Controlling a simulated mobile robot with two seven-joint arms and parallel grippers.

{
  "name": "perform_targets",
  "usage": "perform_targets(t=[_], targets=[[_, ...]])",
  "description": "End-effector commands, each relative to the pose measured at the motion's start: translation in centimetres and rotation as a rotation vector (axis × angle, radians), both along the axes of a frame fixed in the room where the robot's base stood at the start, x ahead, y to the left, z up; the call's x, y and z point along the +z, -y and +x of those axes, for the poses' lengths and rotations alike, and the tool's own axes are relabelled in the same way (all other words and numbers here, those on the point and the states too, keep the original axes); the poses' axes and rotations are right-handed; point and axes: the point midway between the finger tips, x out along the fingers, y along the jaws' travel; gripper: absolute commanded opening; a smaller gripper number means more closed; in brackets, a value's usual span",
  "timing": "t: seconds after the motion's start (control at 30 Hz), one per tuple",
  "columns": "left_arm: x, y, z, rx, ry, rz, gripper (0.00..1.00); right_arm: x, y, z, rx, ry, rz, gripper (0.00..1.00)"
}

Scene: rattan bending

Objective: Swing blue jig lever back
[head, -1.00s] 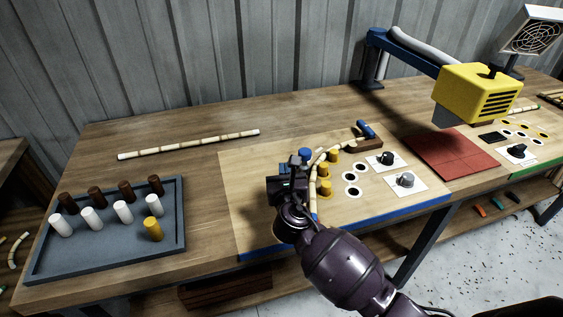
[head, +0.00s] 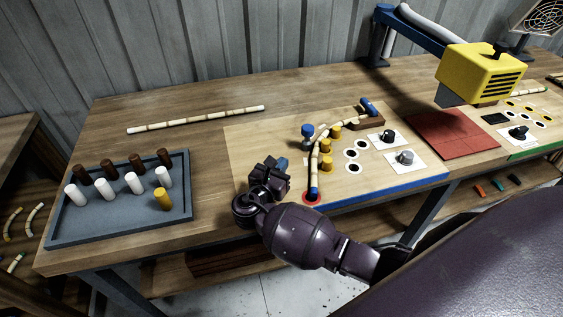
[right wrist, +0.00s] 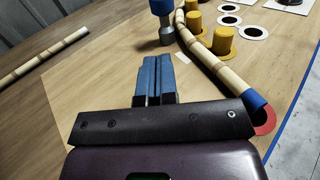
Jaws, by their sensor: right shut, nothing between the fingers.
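On the light wood jig board (head: 250,150), a blue-capped metal post (head: 308,131) stands left of the bent rattan. A blue handle (head: 369,106) sits on a brown block (head: 368,122) at the rattan's far end. I cannot tell for sure which of these is the lever. The rattan (head: 314,158) curves along yellow pegs (head: 327,163); its near blue end lies at a red ring (head: 312,198). My right gripper (head: 282,163) is shut and empty, left of the rattan. Its blue fingers (right wrist: 155,72) point towards the post (right wrist: 165,28) without touching. My left gripper is out of view.
A grey tray (head: 120,228) with white, brown and yellow pegs stands at the left. A straight rattan pole (head: 195,120) lies behind. A yellow machine head (head: 482,72) hangs over a red mat (head: 453,133) at the right. Dials (head: 405,158) sit right of the pegs.

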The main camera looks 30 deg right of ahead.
Motion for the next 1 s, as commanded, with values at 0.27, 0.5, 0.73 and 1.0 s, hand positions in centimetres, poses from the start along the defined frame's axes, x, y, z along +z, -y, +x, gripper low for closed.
perform_targets(t=[0.27, 0.5, 0.73, 1.0], targets=[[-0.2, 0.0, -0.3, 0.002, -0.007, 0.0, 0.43, 0.1, 4.3, 2.8, 0.0, 0.001, -0.003, 0.0], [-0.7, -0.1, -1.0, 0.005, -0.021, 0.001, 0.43, 0.1, 7.6, 4.9, 0.0, -0.001, -0.003, 0.0], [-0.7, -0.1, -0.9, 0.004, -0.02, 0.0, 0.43, 0.0, 9.4, 6.0, 0.001, -0.001, 0.0, 0.0], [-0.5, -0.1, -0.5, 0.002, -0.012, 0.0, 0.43, 0.0, 9.8, 6.2, 0.001, -0.001, 0.0, 0.0]])
